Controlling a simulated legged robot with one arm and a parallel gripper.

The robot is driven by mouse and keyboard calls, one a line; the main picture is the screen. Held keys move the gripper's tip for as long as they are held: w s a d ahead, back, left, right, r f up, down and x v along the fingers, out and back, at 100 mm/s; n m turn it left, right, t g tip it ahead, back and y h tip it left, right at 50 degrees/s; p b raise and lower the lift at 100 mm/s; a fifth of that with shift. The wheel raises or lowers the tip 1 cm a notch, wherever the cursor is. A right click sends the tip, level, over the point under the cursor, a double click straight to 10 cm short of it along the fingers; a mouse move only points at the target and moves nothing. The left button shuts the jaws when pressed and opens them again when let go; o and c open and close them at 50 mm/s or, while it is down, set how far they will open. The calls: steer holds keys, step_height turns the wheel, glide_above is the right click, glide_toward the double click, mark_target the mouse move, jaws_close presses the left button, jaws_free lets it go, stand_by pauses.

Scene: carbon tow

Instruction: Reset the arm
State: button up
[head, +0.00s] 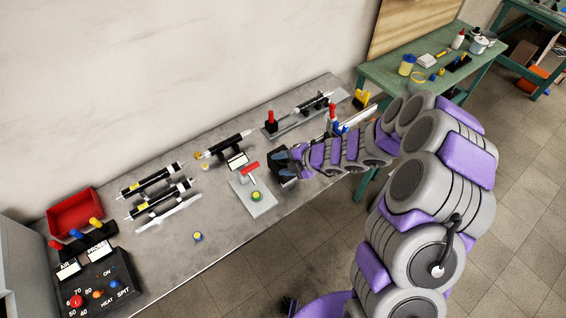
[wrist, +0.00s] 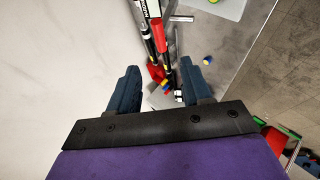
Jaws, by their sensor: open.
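My arm, grey and purple, reaches in from the right in the head view. My gripper (head: 279,162) is over the grey bench (head: 185,245), beside a small grey plate with a red T-shaped handle (head: 250,169). In the wrist view my gripper (wrist: 160,92) has its two dark blue fingers apart. No object is held between them. Red and black parts show beyond the fingers in the wrist view.
Several black and white tubes (head: 158,200) lie on the bench. A red tray (head: 75,212) and a control box with knobs (head: 100,285) are at the left end. A green table (head: 400,85) with containers stands behind at the right. The bench's front middle is mostly clear.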

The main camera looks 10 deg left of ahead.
steer(key=shift+r, duration=0.1)
stand_by(0.3)
steer(key=s+d+r+n+g+b, duration=0.35)
steer(key=s+r+n+b, duration=0.6)
steer(key=n, duration=1.15)
steer(key=s+d+f+n+h+b, duration=0.3)
steer(key=s+d+n+h+b, duration=0.3)
steer(key=s+d+n, duration=1.5)
steer(key=s+d+h, duration=0.2)
steer(key=h, duration=0.1)
steer(key=shift+s+d+h, duration=0.2)
steer(key=shift+s+h, duration=0.2)
steer(key=shift+c, duration=0.6)
steer(key=shift+a, duration=0.2)
